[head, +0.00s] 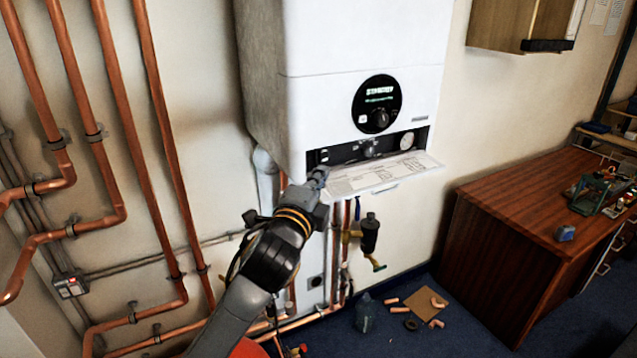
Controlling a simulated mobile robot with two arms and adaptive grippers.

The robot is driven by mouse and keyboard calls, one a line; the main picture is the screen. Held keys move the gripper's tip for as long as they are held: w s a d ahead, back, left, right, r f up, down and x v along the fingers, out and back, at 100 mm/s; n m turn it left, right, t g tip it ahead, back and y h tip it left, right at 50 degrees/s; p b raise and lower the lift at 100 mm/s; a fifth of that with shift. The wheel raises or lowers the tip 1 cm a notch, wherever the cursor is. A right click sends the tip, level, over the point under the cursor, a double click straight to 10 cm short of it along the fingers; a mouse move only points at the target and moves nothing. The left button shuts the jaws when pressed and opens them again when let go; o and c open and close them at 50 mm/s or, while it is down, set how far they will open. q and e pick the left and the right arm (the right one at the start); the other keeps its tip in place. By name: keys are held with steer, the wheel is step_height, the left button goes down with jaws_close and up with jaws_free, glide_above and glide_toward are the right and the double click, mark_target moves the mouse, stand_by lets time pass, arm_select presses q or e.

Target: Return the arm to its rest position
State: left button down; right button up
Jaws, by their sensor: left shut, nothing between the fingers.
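My left gripper (318,178) is at the lower left corner of the white boiler (350,60), beside the left end of its open control flap. It is shut, with nothing seen between its fingers. My left arm (268,262) reaches up to it from the bottom of the picture. The lowered flap (385,172) carries printed diagrams, and the recess (370,147) above it shows a knob and a gauge. I cannot tell whether the gripper touches the flap or the boiler. My right gripper is not in view.
Copper pipes (110,150) run along the wall at left. A filter with a yellow-handled valve (370,235) hangs below the boiler. A wooden desk (500,240) stands at right. A dark bottle (365,313) and loose pipe pieces (437,302) are on the blue floor.

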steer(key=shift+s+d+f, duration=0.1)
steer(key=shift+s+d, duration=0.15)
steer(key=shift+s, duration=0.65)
